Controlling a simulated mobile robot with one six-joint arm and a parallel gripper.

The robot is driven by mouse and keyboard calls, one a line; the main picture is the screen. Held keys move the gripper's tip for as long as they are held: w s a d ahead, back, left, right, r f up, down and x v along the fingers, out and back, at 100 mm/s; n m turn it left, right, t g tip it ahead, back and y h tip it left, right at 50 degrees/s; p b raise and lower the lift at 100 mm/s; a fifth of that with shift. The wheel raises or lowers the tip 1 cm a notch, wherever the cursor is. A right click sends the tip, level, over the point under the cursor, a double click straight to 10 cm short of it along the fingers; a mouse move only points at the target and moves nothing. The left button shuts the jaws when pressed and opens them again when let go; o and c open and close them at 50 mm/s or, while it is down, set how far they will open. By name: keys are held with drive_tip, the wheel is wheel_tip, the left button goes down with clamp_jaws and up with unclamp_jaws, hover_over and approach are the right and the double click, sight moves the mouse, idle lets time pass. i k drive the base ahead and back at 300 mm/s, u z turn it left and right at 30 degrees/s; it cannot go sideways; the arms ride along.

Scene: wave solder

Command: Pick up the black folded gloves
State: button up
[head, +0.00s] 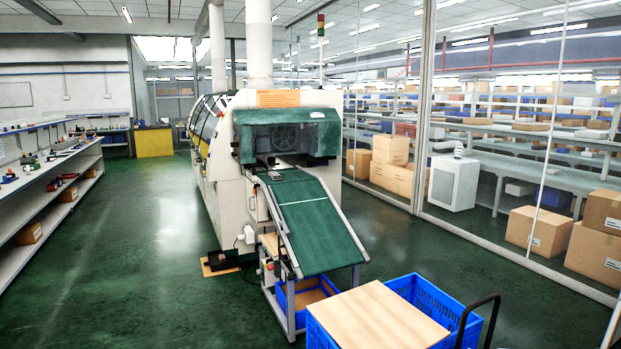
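I cannot make out black folded gloves for certain in the head view. A dark flat item (222,260) lies on a brown board on the floor at the foot of the machine, but it is too small to identify. Small dark items also lie on the long white bench (62,162) at the left, too small to name. My gripper is not in view.
A large white machine (232,190) with a sloping green conveyor (312,232) stands in the middle. A blue crate (415,293) with a wooden board (375,318) and a black handle (482,308) are in front. Green floor (135,260) is open at the left.

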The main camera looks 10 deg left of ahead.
sight(274, 176)
drive_tip(key=z, duration=0.2)
drive_tip(key=k, duration=0.35)
drive_tip(key=u, duration=1)
drive_tip(key=i, duration=1.55)
drive_tip(key=u, duration=0.9)
drive_tip(key=i, duration=3.2)
drive_tip(key=z, duration=0.5)
drive_tip(key=i, duration=1.45)
drive_tip(key=z, duration=1.45)
drive_tip(key=i, duration=1.1)
drive_tip(key=z, duration=0.75)
